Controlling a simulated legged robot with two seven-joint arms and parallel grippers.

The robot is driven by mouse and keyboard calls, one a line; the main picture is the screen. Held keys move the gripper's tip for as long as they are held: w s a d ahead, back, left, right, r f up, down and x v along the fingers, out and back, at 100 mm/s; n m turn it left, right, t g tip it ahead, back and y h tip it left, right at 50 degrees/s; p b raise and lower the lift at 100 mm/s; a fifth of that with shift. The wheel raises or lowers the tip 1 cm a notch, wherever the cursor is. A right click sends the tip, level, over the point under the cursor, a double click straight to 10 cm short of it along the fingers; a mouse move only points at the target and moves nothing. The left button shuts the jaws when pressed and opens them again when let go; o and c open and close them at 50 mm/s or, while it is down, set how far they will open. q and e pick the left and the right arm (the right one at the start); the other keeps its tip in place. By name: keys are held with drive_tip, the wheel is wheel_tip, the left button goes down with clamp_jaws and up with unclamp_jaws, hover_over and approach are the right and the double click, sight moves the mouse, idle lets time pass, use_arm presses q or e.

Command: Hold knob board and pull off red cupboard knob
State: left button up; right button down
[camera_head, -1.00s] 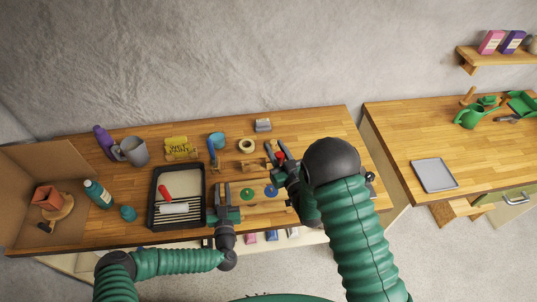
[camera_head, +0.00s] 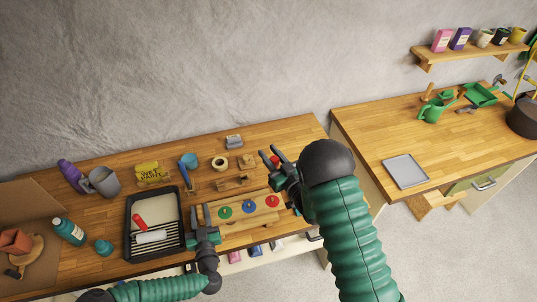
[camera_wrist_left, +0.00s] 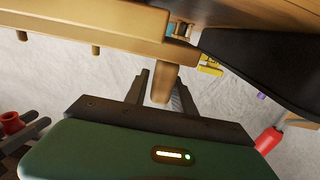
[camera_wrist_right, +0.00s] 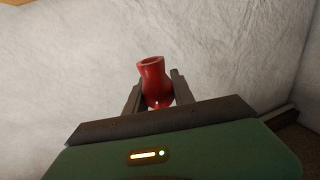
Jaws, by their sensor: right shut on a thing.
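The wooden knob board (camera_head: 262,217) lies near the bench's front edge, with a green disc (camera_head: 225,212), a blue disc (camera_head: 249,206) and a red disc (camera_head: 274,202) in a row. My right gripper (camera_head: 276,166) is shut on the red knob (camera_head: 275,160), clear of the board. The red knob (camera_wrist_right: 153,80) sits between the fingertips in the right wrist view. My left gripper (camera_head: 203,213) is at the board's left end. In the left wrist view, its open fingers straddle a wooden peg (camera_wrist_left: 163,84) of the board, with a gap on the left side.
A black paint tray (camera_head: 130,225) with a roller is left of my left gripper. A grey tray (camera_head: 404,171) lies on the right-hand counter.

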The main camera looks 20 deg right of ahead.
use_arm(q)
drive_tip(key=shift+o, duration=1.4)
